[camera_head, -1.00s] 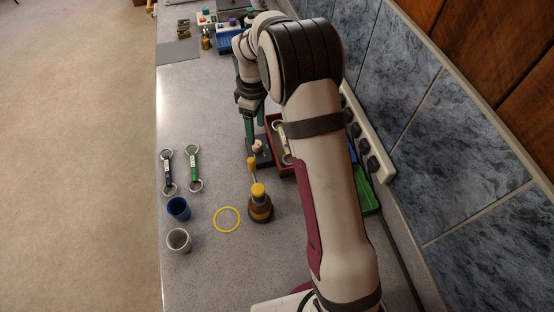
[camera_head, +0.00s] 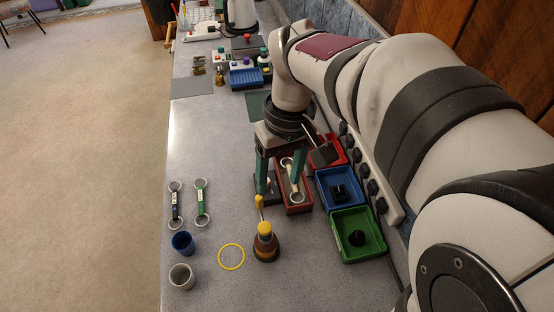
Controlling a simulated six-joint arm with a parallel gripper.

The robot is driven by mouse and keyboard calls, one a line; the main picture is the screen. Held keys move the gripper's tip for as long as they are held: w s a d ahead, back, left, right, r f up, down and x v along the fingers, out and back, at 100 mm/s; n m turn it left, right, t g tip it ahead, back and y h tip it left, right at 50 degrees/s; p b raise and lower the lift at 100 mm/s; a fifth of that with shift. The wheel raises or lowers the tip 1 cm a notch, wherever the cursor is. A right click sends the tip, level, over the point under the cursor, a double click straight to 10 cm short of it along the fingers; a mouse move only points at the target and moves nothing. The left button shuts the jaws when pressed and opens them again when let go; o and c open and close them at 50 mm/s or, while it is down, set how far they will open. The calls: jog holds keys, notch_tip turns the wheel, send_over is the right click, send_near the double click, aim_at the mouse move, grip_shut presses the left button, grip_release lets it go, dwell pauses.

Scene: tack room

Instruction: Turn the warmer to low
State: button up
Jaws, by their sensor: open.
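No thing in view is clearly marked as the warmer. A small dark box (camera_head: 270,199) with a pale knob-like part stands on the counter at the lower end of my gripper and is partly hidden by it. Its setting cannot be read. My gripper (camera_head: 280,187) points down with its two green fingers spread apart, and nothing is visibly held. The left finger is over or beside the dark box; the right finger is over the dark red tray (camera_head: 296,208), which holds a ringed metal piece (camera_head: 293,181). I cannot tell whether the fingers touch anything.
A brown, yellow-topped bottle (camera_head: 265,245) stands in front. A yellow ring (camera_head: 231,256), blue cup (camera_head: 183,243), grey cup (camera_head: 181,276) and two ringed bars (camera_head: 201,203) lie left. Blue (camera_head: 341,205) and green (camera_head: 359,251) trays are right. The left-middle counter is free.

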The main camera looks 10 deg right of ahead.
jog(key=s+m, duration=0.1)
jog(key=s, duration=0.1)
jog(key=s+m, duration=0.1)
jog(key=s, duration=0.2)
jog(key=shift+s+a+f+m, duration=0.1)
jog(key=shift+s+m, duration=0.25)
jog(key=shift+m, duration=0.05)
